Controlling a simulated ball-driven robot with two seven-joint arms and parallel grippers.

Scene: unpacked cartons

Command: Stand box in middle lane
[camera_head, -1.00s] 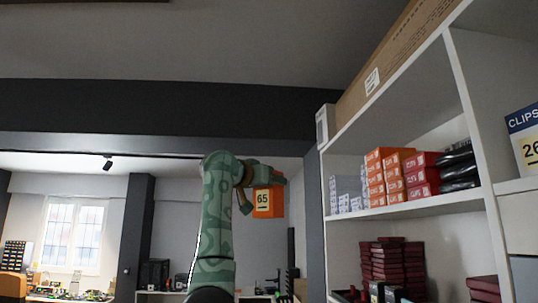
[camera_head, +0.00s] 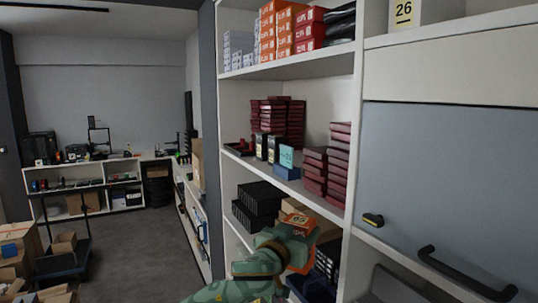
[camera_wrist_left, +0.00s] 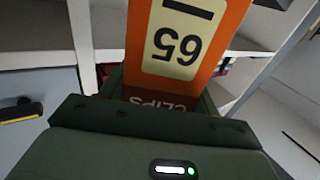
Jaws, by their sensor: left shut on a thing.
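My left gripper (camera_head: 297,240) is shut on an orange box (camera_head: 302,262), low in the head view in front of the lower shelves. In the left wrist view the orange box (camera_wrist_left: 213,45) sticks out from the jaws, with a pale label reading 65 and the word CLIPS, both upside down in the picture. The green gripper fills the lower part of that view and hides the box's near end. Stacked orange boxes (camera_head: 284,33) stand on the upper shelf (camera_head: 290,66), between pale boxes (camera_head: 238,48) and red boxes (camera_head: 309,30). My right gripper is not in view.
Dark red boxes (camera_head: 314,172) and a small blue item (camera_head: 286,158) stand on the shelf below. Black boxes (camera_head: 259,203) lie lower. A grey cabinet front (camera_head: 440,180) with a black handle (camera_head: 465,274) is right. Open floor (camera_head: 150,245) lies left.

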